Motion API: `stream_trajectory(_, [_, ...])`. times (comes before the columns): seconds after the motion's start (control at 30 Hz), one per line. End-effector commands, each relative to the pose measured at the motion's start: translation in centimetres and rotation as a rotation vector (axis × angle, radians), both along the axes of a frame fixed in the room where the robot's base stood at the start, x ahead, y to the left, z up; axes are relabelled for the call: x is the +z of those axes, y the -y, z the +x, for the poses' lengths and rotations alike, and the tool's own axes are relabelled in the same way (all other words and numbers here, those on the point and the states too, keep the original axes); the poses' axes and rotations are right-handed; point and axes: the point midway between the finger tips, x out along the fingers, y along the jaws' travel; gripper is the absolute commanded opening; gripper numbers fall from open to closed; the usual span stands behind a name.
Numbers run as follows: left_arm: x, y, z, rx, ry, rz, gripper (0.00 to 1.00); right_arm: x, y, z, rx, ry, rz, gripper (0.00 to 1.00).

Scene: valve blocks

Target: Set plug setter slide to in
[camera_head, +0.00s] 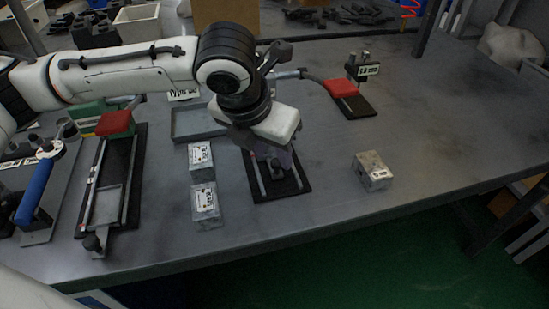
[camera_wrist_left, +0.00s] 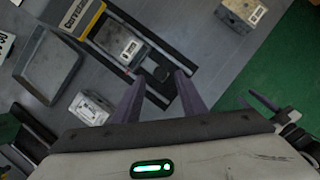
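The plug setter shows in the left wrist view as a dark base (camera_wrist_left: 183,67) with rails and a yellow label plate (camera_wrist_left: 82,17). A grey labelled block (camera_wrist_left: 122,43) sits between its rails. A black slide knob (camera_wrist_left: 155,69) lies at the slide's near end. My left gripper (camera_wrist_left: 160,76) is open, its two purple-grey fingers apart on either side of the knob; contact cannot be told. In the head view my left gripper (camera_head: 272,162) points down over the black base (camera_head: 290,186) and hides most of the slide. My right gripper is not in view.
Two grey blocks (camera_head: 204,200) (camera_head: 200,157) stand left of the setter, another (camera_head: 372,171) right. A grey tray (camera_head: 190,122) lies behind. Fixtures with a red block (camera_head: 341,88), a red-green block (camera_head: 115,123) and a blue handle (camera_head: 35,193) stand around. The right front table is clear.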

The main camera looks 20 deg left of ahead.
Motion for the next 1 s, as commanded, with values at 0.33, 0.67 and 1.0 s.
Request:
stream_trajectory(0.33, [-2.6,0.2,1.0,-0.001,0.001,0.000,0.38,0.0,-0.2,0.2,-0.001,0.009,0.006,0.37])
stream_trajectory(0.67, [-2.6,0.3,1.0,-0.001,0.001,-0.001,0.18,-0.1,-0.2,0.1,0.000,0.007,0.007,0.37])
stream_trajectory(1.0, [-2.3,0.1,1.4,0.001,0.000,-0.003,0.00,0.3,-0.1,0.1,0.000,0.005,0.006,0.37])
